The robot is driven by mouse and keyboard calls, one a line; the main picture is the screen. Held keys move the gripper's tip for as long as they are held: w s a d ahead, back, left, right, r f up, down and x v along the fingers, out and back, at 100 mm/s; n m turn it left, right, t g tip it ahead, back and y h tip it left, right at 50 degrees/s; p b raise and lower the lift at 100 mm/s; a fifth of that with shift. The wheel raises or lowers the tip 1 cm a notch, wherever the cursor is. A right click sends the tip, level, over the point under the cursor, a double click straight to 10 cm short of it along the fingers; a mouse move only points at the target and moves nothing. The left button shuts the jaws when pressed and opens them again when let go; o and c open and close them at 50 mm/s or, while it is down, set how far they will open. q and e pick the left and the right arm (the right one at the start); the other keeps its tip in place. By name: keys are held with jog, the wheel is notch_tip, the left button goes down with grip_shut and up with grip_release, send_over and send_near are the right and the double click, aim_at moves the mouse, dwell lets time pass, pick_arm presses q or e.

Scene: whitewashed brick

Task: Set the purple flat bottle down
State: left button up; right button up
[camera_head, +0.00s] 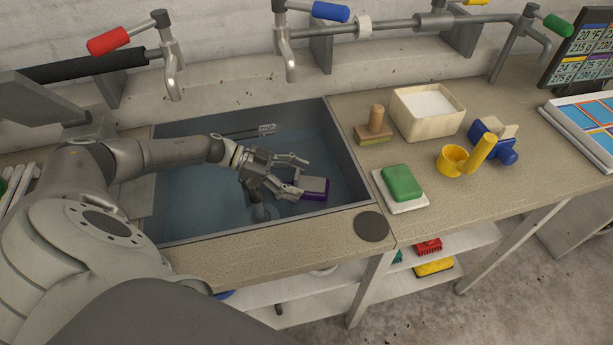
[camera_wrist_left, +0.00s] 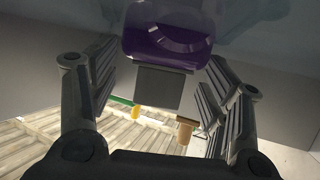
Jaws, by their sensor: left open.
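The purple flat bottle (camera_head: 318,186) is inside the grey sink (camera_head: 349,150), toward its right side. My left gripper (camera_head: 298,177) reaches into the sink from the left and is open, its fingertips at the bottle. In the left wrist view the purple bottle (camera_wrist_left: 168,38) and its dark grey cap (camera_wrist_left: 160,87) show ahead, with the open fingers (camera_wrist_left: 156,95) on either side and gaps visible beside the cap. I cannot tell whether the bottle touches the sink floor. My right gripper is not in view.
Right of the sink are a wooden-handled brush (camera_head: 376,122), a box of white stuff (camera_head: 428,108), a green block on a white dish (camera_head: 401,183), a yellow cup (camera_head: 453,160) and a blue object (camera_head: 492,140). A round dark disc (camera_head: 371,226) marks the front counter. Taps (camera_head: 290,55) overhang behind.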

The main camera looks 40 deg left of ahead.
pick_arm(q)
jog(key=b+v, duration=0.1)
jog(key=v, duration=0.7)
jog(key=shift+s+a, duration=0.15)
jog(key=shift+a, duration=0.1)
jog(key=shift+r, duration=0.1)
